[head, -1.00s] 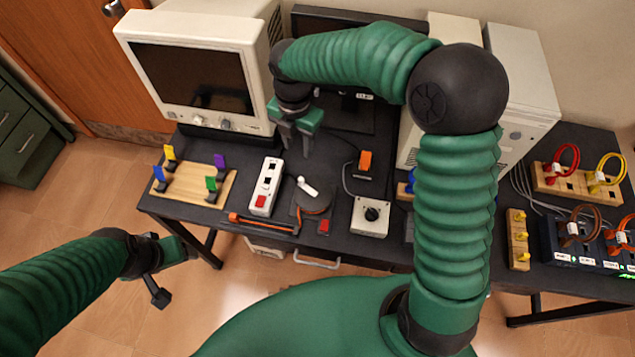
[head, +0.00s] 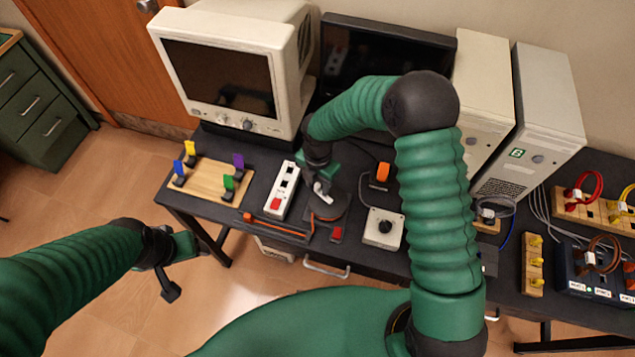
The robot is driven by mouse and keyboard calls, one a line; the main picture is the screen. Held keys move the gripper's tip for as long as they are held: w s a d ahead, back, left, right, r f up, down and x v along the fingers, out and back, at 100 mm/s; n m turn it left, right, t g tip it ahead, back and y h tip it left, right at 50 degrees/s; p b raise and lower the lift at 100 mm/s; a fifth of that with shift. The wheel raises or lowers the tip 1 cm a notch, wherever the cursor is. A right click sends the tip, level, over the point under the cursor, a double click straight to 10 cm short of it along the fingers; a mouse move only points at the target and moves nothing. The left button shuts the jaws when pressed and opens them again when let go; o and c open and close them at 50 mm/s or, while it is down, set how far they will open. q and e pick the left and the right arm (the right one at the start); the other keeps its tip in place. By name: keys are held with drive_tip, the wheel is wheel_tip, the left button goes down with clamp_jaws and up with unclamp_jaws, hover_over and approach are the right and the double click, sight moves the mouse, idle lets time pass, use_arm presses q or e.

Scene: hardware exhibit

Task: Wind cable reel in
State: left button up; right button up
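The cable reel (head: 334,213) is a dark disc on a dark base near the table's front edge, with orange cable around it. Its white crank handle (head: 322,194) shows on top. Orange cable (head: 275,227) runs left from the reel along the front edge to an orange end (head: 248,217). My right gripper (head: 320,183) is down over the reel with its fingertips at the white handle. The fingers partly hide the handle, and whether they grip it is unclear. My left gripper (head: 182,262) is over the floor, left of the table, away from the reel.
A white power strip (head: 284,192) stands close left of the reel, and a grey box with a black knob (head: 384,228) stands to its right. A wooden board with coloured clips (head: 207,182) and a monitor (head: 225,75) are further left.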

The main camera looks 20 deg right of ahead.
drive_tip(key=shift+c, duration=0.4)
clamp_jaws()
